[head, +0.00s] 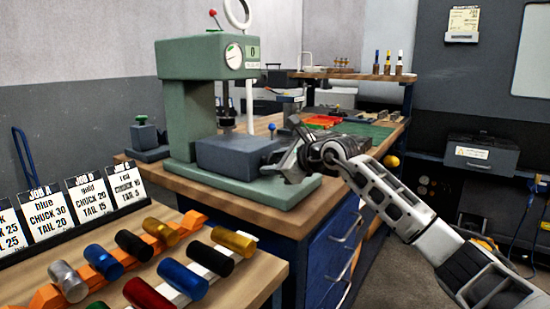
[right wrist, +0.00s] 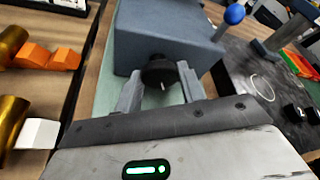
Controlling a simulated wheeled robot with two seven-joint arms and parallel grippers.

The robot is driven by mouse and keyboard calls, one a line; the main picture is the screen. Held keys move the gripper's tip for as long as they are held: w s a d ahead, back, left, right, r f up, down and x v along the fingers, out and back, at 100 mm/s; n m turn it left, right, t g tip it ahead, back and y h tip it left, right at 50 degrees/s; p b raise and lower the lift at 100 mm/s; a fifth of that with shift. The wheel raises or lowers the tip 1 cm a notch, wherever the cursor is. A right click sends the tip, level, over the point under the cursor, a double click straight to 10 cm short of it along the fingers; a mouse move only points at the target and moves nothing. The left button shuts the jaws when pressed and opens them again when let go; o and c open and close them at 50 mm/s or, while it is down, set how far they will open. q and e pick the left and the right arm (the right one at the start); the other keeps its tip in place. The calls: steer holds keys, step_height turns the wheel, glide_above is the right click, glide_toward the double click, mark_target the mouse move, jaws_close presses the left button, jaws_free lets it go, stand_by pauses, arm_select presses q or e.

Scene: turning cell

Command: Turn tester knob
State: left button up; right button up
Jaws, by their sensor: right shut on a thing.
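The tester is a green press-like machine (head: 187,118) on a wooden bench, with a dial and a small display reading 0 on its head. A blue-grey block (head: 232,151) sits on its base; the block also fills the upper middle of the right wrist view (right wrist: 168,35). A black knob (right wrist: 160,72) with a white mark sticks out of the block's face. My right gripper (head: 288,158) is at the block's right side. In the right wrist view its fingers (right wrist: 160,92) are shut on the knob, one on each side. My left gripper is not in view.
A nearer bench holds coloured cylinders (head: 183,279) on orange and white racks, with job cards (head: 85,204) behind. A blue-knobbed lever (right wrist: 233,15) stands close to the gripper. Blue drawers (head: 335,250) are below the tester. The floor at right is partly free.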

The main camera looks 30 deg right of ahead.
steer(key=o, duration=0.9)
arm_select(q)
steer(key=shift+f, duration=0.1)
arm_select(e)
steer(key=shift+o, duration=0.2)
arm_select(q)
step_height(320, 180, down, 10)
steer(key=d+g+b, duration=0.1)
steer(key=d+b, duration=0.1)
steer(key=b, duration=0.5)
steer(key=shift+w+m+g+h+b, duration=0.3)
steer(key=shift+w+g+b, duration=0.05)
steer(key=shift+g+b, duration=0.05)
arm_select(e)
steer(key=v, duration=1.6)
steer(key=shift+w+r, duration=0.1)
steer(key=shift+r, duration=0.05)
